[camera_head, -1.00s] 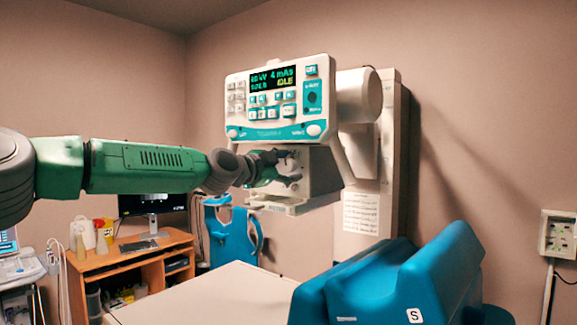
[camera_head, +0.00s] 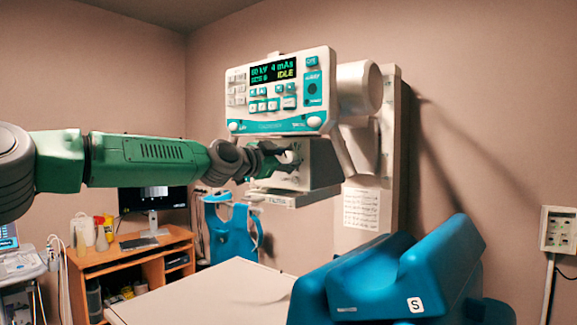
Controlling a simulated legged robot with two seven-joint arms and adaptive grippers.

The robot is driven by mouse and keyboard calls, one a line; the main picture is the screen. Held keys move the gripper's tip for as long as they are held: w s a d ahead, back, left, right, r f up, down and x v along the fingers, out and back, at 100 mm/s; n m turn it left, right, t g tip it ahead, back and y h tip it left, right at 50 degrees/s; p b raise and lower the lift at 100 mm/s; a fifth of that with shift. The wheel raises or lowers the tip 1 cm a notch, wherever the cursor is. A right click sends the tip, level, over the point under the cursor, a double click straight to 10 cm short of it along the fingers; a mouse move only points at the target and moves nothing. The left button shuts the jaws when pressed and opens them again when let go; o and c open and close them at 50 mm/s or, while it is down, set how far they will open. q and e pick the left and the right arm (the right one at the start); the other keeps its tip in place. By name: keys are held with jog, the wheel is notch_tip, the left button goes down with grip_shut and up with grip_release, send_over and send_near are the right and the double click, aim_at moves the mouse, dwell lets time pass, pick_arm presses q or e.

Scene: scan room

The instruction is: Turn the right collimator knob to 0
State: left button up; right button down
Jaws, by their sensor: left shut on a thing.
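The collimator (camera_head: 318,165) is the pale box under the control panel, with a flat tray (camera_head: 295,197) along its bottom. My left gripper (camera_head: 287,157) reaches in from the left to the box's front face. It is shut on a small knob there, which its dark fingers mostly hide. I cannot tell from this view whether it is the left or right knob, or read its setting. The control panel (camera_head: 277,92) above shows a lit display with "IDLE". My right gripper is not in view.
A white tabletop (camera_head: 205,290) lies below, with a blue padded support (camera_head: 390,280) at its right. A wooden desk (camera_head: 130,258) with a monitor and bottles stands at the back left. A blue apron (camera_head: 232,235) hangs behind. The tube housing and column (camera_head: 392,130) stand at right.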

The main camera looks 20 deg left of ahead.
pick_arm(q)
jog(key=n+b, duration=0.1)
jog(key=n, duration=0.2)
jog(key=shift+f, duration=0.15)
jog(key=n+b, duration=0.1)
jog(key=n, duration=0.2)
jog(key=shift+n+t+b, duration=0.3)
jog(key=shift+b, duration=0.1)
jog(key=n, duration=0.3)
jog(key=shift+n+b, duration=0.4)
jog(key=shift+a+r+n+y, duration=0.15)
jog(key=shift+n+y, duration=0.1)
jog(key=shift+n, duration=0.75)
jog(key=shift+r+n+y, duration=0.15)
jog(key=shift+n+y, duration=0.1)
jog(key=shift+n, duration=0.75)
jog(key=shift+b, duration=0.3)
jog(key=o, duration=0.9)
jog(key=shift+o, duration=1.4)
jog(key=shift+w+f, duration=0.1)
